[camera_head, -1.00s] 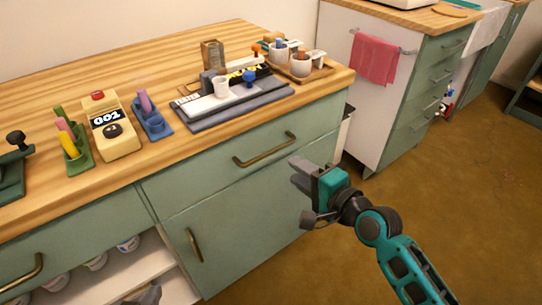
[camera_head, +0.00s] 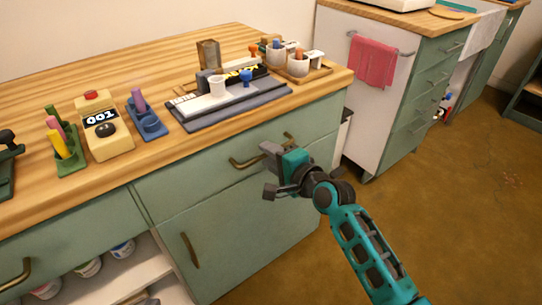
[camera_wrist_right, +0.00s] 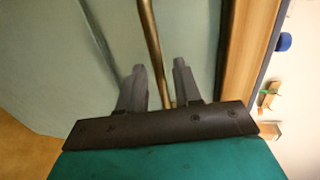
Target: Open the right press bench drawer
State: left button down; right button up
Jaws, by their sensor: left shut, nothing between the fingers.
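The right press bench drawer (camera_head: 215,170) is a green front under the wooden top, and it looks closed. Its curved brass handle (camera_head: 243,163) is partly hidden behind my right gripper (camera_head: 270,168). In the right wrist view the handle (camera_wrist_right: 150,35) runs between the two grey fingers of this gripper (camera_wrist_right: 160,75). The fingers are open, one on each side of the bar, with gaps visible.
A cupboard door with a brass handle (camera_head: 190,250) lies below the drawer. On the bench top stand a counter (camera_head: 104,128), a grey press board (camera_head: 225,108) and a tray of cups (camera_head: 310,76). A cabinet with a pink towel (camera_head: 373,62) stands right; floor between is clear.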

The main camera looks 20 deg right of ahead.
grip_shut()
pick_arm(q)
jog(key=shift+a, duration=0.1)
dwell(0.4)
